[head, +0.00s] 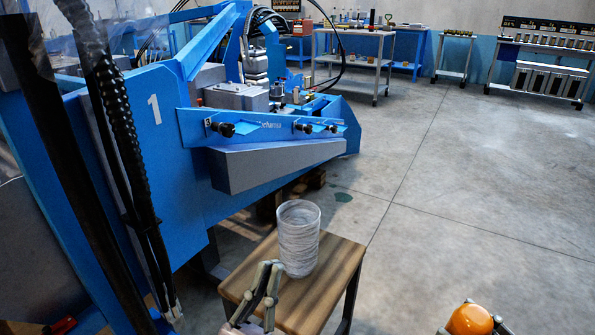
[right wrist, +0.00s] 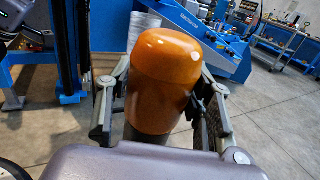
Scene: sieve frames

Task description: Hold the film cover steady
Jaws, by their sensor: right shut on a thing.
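A whitish, streaked cylinder (head: 299,238), which looks wrapped in film and may be the film cover, stands upright on a small wooden stool (head: 340,262). Its top also shows behind the orange thing in the right wrist view (right wrist: 145,20). My left gripper (head: 267,278) is at the cylinder's lower left, fingers pointing up. Whether it touches the cylinder, and how far its jaws are apart, I cannot tell. My right gripper (right wrist: 160,105) is shut on a glossy orange rounded thing (right wrist: 165,75) with a dark lower part. The orange thing (head: 470,320) is at the head view's bottom right, away from the stool.
A large blue machine (head: 185,150) marked 1 fills the left, with a grey beam and black knobs reaching out behind the stool. Workbenches (head: 355,65) and a rack (head: 540,65) stand far back. The grey floor right of the stool is clear.

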